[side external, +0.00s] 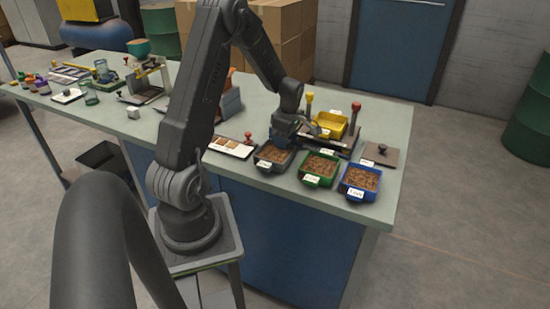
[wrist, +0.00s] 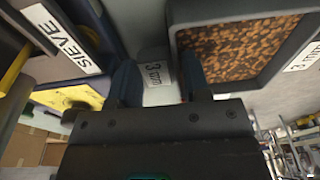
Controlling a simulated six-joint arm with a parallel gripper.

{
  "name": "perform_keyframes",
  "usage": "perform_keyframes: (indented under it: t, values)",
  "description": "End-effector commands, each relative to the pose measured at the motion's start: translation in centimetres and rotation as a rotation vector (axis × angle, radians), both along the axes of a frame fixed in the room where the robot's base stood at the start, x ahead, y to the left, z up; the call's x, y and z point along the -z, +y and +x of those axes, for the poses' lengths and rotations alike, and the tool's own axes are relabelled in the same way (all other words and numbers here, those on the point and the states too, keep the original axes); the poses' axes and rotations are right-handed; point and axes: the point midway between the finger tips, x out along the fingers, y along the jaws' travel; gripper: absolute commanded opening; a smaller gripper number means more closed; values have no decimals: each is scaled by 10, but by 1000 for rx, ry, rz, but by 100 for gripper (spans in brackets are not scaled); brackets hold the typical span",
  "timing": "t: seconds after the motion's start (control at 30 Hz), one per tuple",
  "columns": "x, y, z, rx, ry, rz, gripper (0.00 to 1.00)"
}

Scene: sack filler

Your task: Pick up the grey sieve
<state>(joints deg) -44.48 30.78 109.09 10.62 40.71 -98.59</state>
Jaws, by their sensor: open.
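The grey sieve (side external: 277,168) is a dark grey square tray with brown granules in it, at the left end of a row of sieves on the bench. In the wrist view the sieve (wrist: 225,28) fills the upper right and carries a "3 mm" label. My gripper (side external: 287,133) is low above the bench, just behind the sieve in the side view. In the wrist view my gripper (wrist: 158,78) has its two fingers apart with nothing held between them. The fingers are beside the sieve, not around it; whether they touch it I cannot tell.
A green sieve (side external: 316,181) and a blue sieve (side external: 357,195) stand to the right. A yellow sieve (side external: 331,120) sits in a holder behind, with yellow and red knobs. A plate labelled "SIEVE" (wrist: 66,38) is close on the left. A flat knobbed plate (side external: 381,160) lies far right.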

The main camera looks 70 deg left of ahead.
Motion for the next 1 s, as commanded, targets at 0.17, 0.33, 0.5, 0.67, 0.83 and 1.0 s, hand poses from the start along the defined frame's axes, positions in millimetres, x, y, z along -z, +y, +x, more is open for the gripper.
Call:
perform_keyframes:
  t: [0.17, 0.33, 0.5, 0.67, 0.83, 1.0]
  values:
    - [6, 1, -1, 0, -1, 1, 44]
    - [6, 1, -1, 0, -1, 1, 40]
    - [5, 1, -1, 0, -1, 1, 24]
    - [5, 1, -1, 0, -1, 1, 8]
    - [5, 1, 0, 0, -1, 1, 4]
    - [3, 1, 0, 0, -1, 1, 4]
